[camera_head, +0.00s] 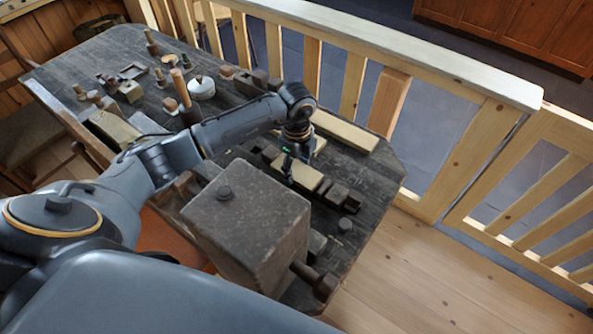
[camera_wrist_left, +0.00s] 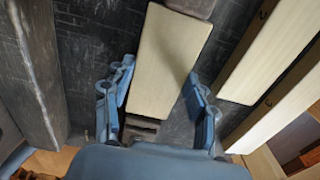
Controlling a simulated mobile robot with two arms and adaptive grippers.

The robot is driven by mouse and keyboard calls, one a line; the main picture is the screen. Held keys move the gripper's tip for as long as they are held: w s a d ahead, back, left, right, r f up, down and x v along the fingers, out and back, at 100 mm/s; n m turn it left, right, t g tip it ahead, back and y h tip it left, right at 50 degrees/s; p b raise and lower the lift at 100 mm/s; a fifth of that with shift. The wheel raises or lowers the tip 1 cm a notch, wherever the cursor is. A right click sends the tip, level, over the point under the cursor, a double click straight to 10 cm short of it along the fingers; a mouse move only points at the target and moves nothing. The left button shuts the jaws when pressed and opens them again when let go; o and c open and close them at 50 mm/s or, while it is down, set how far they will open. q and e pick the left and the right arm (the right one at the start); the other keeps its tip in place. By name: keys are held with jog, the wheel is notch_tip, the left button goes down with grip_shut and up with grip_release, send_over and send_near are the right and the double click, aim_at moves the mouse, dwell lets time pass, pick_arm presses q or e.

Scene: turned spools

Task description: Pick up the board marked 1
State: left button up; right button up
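A short pale board (camera_head: 305,178) lies on the dark workbench (camera_head: 376,178). My left gripper (camera_head: 289,162) is above or at that board, pointing down. In the left wrist view my left gripper (camera_wrist_left: 158,85) is open, with one finger on each side of a pale board (camera_wrist_left: 165,58). A gap shows on both sides, and I cannot tell its height over the board. Two other pale boards, a nearer one (camera_wrist_left: 258,52) and a farther one (camera_wrist_left: 283,104), lie to its right. My right gripper is not in view.
A big dark wooden block (camera_head: 248,220) with a screw handle stands at the bench's near end. A long pale board (camera_head: 345,131) lies near the railing (camera_head: 388,100). Several turned pieces and a white round pot (camera_head: 201,88) stand at the far left.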

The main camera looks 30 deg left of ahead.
pick_arm(q)
jog(key=c, duration=0.4)
jog(key=shift+c, duration=0.2)
